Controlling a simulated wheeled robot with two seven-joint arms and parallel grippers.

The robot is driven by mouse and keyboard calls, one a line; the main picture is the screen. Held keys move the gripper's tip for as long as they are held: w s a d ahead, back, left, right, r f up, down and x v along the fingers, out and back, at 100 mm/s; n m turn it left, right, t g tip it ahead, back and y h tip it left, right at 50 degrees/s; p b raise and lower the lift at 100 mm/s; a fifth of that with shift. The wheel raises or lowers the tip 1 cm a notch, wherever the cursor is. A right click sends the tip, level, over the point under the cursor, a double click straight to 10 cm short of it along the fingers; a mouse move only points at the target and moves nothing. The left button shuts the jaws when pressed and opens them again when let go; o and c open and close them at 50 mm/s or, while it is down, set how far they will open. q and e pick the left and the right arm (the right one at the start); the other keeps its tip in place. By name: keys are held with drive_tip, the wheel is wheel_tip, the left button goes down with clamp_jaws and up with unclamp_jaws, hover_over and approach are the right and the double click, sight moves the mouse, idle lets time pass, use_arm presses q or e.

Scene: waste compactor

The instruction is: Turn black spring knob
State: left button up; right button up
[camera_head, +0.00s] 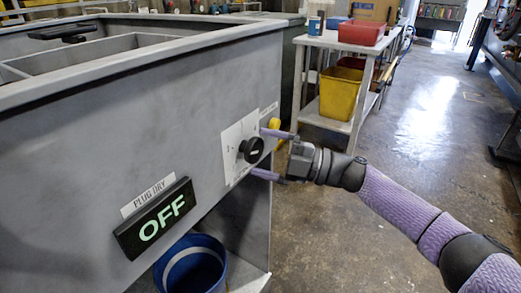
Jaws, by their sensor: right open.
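The black spring knob (252,149) is a round dial with a light pointer mark. It sits on a white plate (232,142) on the side of the grey compactor. My right gripper (268,153) comes in from the right. Its two purple fingers are spread apart, one above and one below the height of the knob, with nothing held between them. Whether a finger touches the knob or plate, I cannot tell. My left gripper does not show.
A yellow part (274,126) sits beside the plate, partly behind my upper finger. A lit OFF display (160,219) is on the panel. A blue bucket (190,268) stands below. A cart (337,42) with a red bin (361,32) stands behind. The floor at right is clear.

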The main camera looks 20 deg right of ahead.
drive_tip(key=p+v, duration=0.1)
drive_tip(key=v, duration=0.7)
drive_tip(key=shift+s+d, duration=0.15)
drive_tip(key=shift+d, duration=0.1)
